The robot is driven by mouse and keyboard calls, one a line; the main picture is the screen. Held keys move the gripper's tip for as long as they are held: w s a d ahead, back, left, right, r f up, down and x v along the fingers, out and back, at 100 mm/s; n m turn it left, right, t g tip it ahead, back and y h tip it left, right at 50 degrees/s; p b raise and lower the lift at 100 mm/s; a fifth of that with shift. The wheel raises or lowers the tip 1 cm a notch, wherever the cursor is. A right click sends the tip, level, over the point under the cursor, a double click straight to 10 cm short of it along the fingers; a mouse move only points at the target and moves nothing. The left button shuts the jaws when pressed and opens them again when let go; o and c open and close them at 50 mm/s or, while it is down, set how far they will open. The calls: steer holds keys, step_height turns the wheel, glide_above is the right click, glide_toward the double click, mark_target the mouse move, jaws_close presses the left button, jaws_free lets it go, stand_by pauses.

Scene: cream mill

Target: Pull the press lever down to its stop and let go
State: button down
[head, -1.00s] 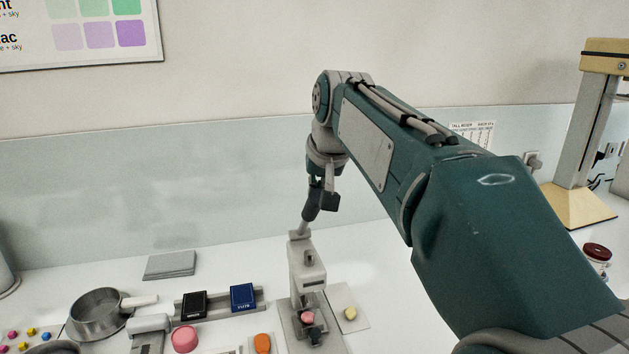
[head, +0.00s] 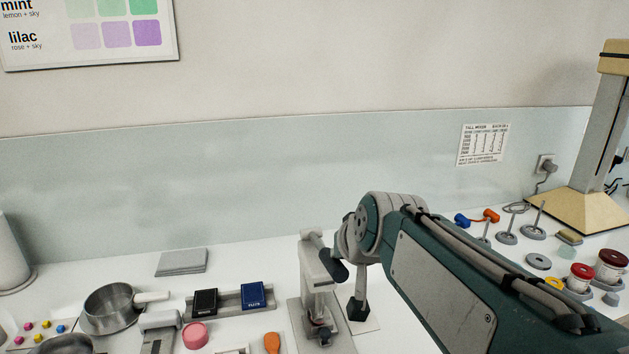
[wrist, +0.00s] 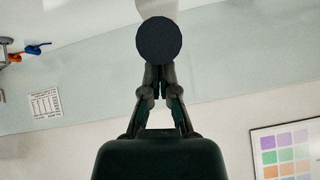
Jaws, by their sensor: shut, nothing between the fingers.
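The grey press (head: 316,290) stands upright on its base plate at the front middle of the counter. Its lever (head: 336,267), with a dark grip, slopes down to the right in the head view. The grip's round end (wrist: 159,40) fills the top middle of the wrist view and hides my fingertips. My gripper (wrist: 160,76) is shut and empty, its fingers beyond that round end, very close to the lever. I cannot tell whether they touch it. In the head view my arm hides most of the gripper. Whether the lever is at its stop cannot be seen.
Red-lidded jars (head: 580,276) and a tall stand (head: 600,150) are at right. The back counter is mostly clear.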

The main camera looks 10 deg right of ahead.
steer(key=shift+s+f, duration=0.25)
steer(key=shift+f, duration=0.45)
steer(key=shift+s+f, duration=0.2)
steer(key=shift+f, duration=0.45)
steer(key=shift+s+f, duration=0.25)
steer(key=shift+f, duration=0.45)
steer(key=r, duration=0.4)
steer(key=shift+w+d, duration=0.2)
steer(key=shift+w, duration=0.2)
steer(key=v, duration=0.2)
glide_toward(342, 277)
steer(key=shift+w+d+f, duration=0.3)
steer(key=shift+d, duration=0.15)
steer(key=shift+w+d+f, duration=0.3)
steer(key=shift+d, duration=0.15)
